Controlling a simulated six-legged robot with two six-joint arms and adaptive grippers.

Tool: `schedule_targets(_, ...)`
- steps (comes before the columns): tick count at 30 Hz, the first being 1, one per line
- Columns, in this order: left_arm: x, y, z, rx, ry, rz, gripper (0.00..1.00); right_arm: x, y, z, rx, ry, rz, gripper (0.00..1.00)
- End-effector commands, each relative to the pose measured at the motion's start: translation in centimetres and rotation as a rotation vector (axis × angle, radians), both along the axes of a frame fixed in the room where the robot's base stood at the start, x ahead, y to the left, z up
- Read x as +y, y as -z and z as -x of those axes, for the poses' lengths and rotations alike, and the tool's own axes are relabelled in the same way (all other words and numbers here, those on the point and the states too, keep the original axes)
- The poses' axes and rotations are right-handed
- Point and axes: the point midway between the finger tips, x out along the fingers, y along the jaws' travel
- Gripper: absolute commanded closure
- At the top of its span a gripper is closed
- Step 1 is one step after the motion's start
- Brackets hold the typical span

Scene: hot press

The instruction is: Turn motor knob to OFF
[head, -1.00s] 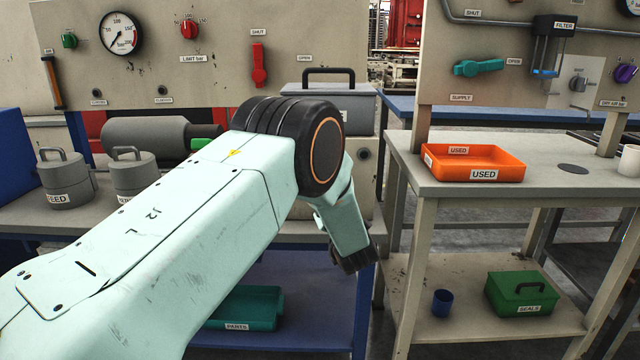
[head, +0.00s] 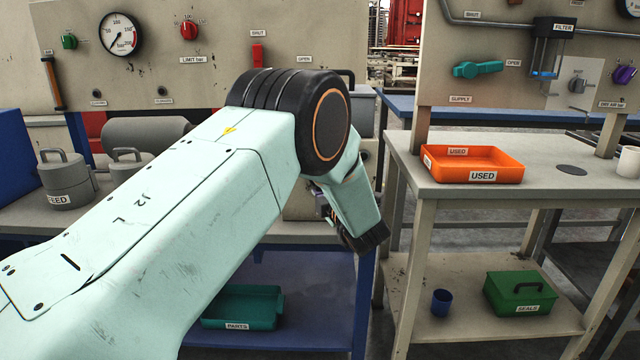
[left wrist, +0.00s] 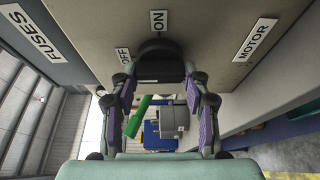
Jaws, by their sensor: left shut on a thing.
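In the left wrist view, the black motor knob (left wrist: 160,70) sits on a beige panel face between my fingertips. An ON label (left wrist: 158,20) is at its top, an OFF label (left wrist: 122,55) to its left and a MOTOR label (left wrist: 255,40) to its right. My left gripper (left wrist: 160,81) is shut on the knob, with a purple-padded finger on each side. I cannot tell which label the knob points to. In the head view my left arm hides the knob and most of the gripper. My right gripper is in neither view.
A FUSES label (left wrist: 30,32) is left of the knob. In the head view, an orange USED tray (head: 480,175) stands on the right bench. A green SEALS box (head: 520,293) and a blue cup (head: 441,302) are on its lower shelf. A teal PARTS tray (head: 245,312) is low centre.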

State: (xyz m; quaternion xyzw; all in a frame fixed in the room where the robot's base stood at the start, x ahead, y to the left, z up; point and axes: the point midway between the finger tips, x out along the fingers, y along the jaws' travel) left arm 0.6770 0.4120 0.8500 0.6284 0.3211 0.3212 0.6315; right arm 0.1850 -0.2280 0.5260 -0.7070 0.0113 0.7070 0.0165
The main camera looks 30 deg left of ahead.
Motion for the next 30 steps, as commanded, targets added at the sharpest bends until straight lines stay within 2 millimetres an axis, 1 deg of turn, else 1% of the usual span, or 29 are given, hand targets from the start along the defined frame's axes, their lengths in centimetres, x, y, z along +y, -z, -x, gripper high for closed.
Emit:
schedule_targets(14, 0.02, -0.04, -0.01, -0.008, 0.0, 0.011, 0.85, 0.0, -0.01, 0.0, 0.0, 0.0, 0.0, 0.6)
schedule_targets(15, 0.02, -0.04, -0.01, -0.008, 0.0, 0.011, 0.5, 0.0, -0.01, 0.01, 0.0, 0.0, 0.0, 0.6)
schedule_targets(22, 0.02, -0.02, 0.0, -0.007, 0.0, 0.01, 0.3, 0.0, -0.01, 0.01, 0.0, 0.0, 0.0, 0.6)
schedule_targets(30, 0.01, 0.0, 0.01, -0.006, 0.0, 0.009, 0.3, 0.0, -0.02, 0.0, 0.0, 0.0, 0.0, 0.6)
